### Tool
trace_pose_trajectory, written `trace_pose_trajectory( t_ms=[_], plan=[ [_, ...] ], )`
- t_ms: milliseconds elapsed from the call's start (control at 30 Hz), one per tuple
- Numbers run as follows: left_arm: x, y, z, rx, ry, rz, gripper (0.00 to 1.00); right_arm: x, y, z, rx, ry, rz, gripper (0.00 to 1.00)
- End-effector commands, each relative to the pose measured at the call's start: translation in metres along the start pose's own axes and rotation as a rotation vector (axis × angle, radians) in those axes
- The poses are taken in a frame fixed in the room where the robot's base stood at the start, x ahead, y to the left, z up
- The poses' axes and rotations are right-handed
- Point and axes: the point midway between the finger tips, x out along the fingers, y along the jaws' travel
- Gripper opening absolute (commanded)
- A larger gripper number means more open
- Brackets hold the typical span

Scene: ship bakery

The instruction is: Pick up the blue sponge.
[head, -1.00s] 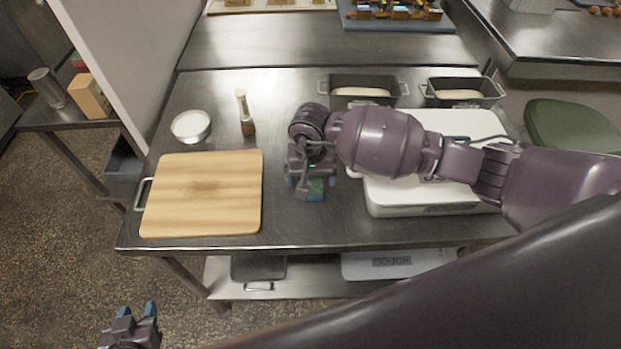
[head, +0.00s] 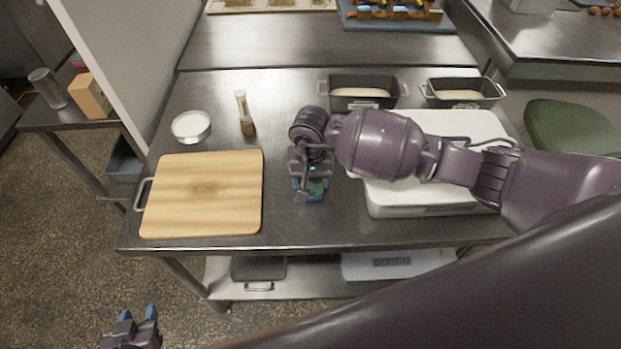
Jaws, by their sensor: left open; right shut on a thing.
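My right gripper (head: 310,188) points down over the steel table, between the cutting board and the white scale-like box. It is shut on the blue sponge (head: 316,187), of which only a small blue-green patch shows between the fingertips. The fingers and wrist hide the rest. I cannot tell whether the sponge touches the table. My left gripper (head: 138,314) is open and empty at the bottom left, low in front of the table and far from the sponge.
The wooden cutting board (head: 205,215) lies left on the steel table (head: 285,232). Behind it stand a white bowl (head: 191,127) and a pepper mill (head: 244,112). Two loaf pans (head: 362,103) (head: 463,104) stand at the back. The white box (head: 425,211) sits under my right forearm.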

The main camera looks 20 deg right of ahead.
Motion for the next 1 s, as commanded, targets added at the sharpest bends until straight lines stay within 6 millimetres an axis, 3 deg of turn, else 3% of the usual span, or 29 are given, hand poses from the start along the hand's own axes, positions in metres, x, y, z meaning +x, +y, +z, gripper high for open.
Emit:
trace_pose_trajectory(
  t_ms=[267,700,1000],
  plan=[
    [0.002,0.000,-0.002,0.001,0.005,0.001,0.43,-0.030,0.000,-0.001,-0.003,0.004,0.000,0.39],
    [0.007,0.001,0.002,0.002,0.010,0.002,0.43,-0.140,0.000,-0.001,-0.001,0.006,-0.001,0.39],
    [0.008,0.002,0.006,0.001,0.005,0.002,0.43,-0.188,0.000,-0.001,0.000,0.002,0.001,0.39]
  ],
)
